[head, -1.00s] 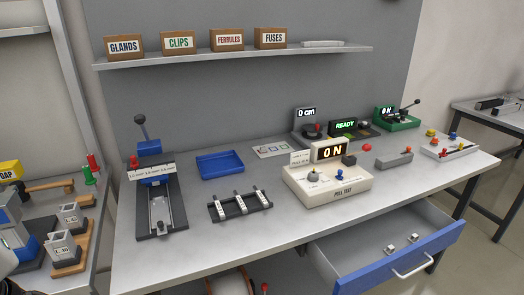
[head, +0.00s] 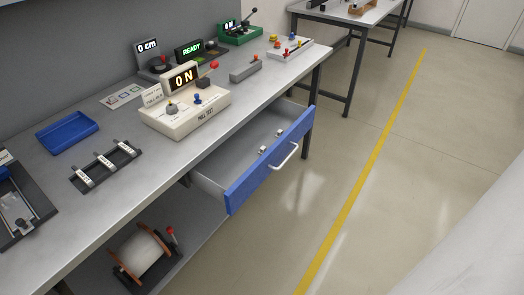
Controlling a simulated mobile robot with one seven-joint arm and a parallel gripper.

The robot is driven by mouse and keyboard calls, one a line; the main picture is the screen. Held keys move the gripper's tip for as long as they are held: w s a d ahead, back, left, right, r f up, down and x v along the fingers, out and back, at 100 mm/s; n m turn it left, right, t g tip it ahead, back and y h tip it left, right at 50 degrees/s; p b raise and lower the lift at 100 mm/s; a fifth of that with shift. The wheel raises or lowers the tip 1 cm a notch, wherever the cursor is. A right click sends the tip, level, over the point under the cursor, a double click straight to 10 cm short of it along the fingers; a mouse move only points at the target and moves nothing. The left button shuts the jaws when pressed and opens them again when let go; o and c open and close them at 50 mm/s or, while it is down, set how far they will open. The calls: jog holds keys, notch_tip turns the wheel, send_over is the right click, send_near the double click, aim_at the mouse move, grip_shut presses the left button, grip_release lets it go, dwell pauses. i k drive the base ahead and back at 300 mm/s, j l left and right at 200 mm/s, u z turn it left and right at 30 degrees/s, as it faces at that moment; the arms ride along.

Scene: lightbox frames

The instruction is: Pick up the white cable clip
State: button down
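Two small whitish pieces, which may be cable clips, lie in the open drawer (head: 228,171): one nearer piece (head: 263,150) and one farther piece (head: 279,134). They are too small to tell apart for certain. A black rack (head: 92,181) on the bench carries several white pieces (head: 105,161) in a row, which could also be clips. My gripper is not in view.
The grey bench (head: 176,155) holds a blue tray (head: 68,132), a cream pull-test box (head: 185,118) reading ON, and a grey block (head: 246,68). A white spool (head: 141,252) sits below. The floor (head: 345,145) right of the drawer is clear.

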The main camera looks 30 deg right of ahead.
aim_at(262, 149)
jog(key=i+l+z, duration=0.15)
jog(key=l, duration=0.25)
jog(key=i+l+z, duration=0.15)
jog(key=l, duration=0.25)
jog(key=i+l+z, duration=0.15)
jog(key=i+l, duration=0.2)
